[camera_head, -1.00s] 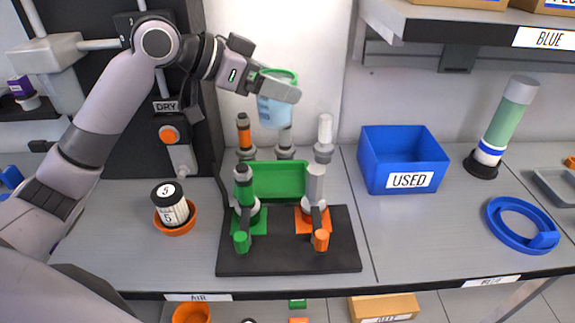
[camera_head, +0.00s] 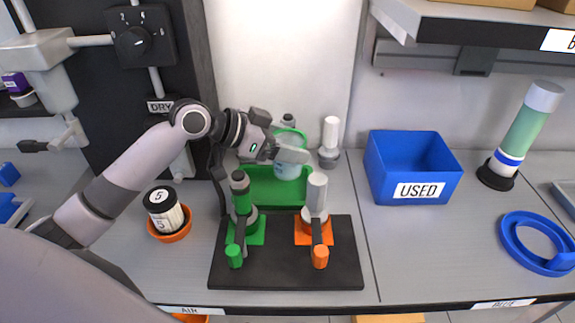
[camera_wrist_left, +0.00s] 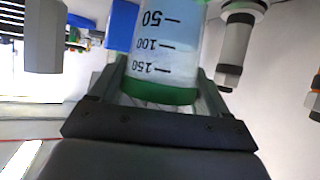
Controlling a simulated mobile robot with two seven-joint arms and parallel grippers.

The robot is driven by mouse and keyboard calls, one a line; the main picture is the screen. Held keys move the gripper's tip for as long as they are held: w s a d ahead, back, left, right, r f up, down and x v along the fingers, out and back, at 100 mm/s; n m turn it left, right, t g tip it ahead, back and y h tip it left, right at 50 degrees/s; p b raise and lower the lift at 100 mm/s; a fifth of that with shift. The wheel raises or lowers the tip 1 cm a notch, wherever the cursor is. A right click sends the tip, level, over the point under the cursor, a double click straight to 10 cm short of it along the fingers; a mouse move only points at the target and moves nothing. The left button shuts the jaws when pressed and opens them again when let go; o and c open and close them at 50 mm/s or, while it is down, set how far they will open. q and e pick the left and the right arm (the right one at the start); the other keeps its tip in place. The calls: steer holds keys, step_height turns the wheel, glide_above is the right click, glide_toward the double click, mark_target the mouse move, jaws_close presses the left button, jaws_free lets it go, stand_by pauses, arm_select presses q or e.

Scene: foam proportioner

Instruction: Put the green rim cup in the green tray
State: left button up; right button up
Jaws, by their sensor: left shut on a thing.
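The green rim cup (camera_head: 287,170) is a clear beaker with light blue contents and a green rim. My left gripper (camera_head: 292,152) is shut on it near the rim. The cup is over the green tray (camera_head: 262,198), its lower part in front of or inside the tray's back; I cannot tell whether it touches the tray floor. In the left wrist view the cup (camera_wrist_left: 160,60) sits between the fingers, its scale marks and green rim showing. My right gripper is not in view.
A black base (camera_head: 285,270) with green and orange valve posts stands in front of the tray. A white-topped post (camera_head: 329,140) stands close right of the cup. A blue bin (camera_head: 412,165) labelled USED is farther right. An orange dish with a labelled jar (camera_head: 165,212) is at left.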

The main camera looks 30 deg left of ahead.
mark_target(288, 165)
arm_select(q)
step_height(288, 165, down, 6)
steer(key=shift+r, duration=0.1)
stand_by(0.4)
steer(key=o, duration=0.8)
steer(key=shift+o, duration=0.2)
steer(key=b+v, duration=0.1)
steer(key=v, duration=0.6)
steer(key=shift+a, duration=0.2)
steer(key=shift+s+r, duration=0.15)
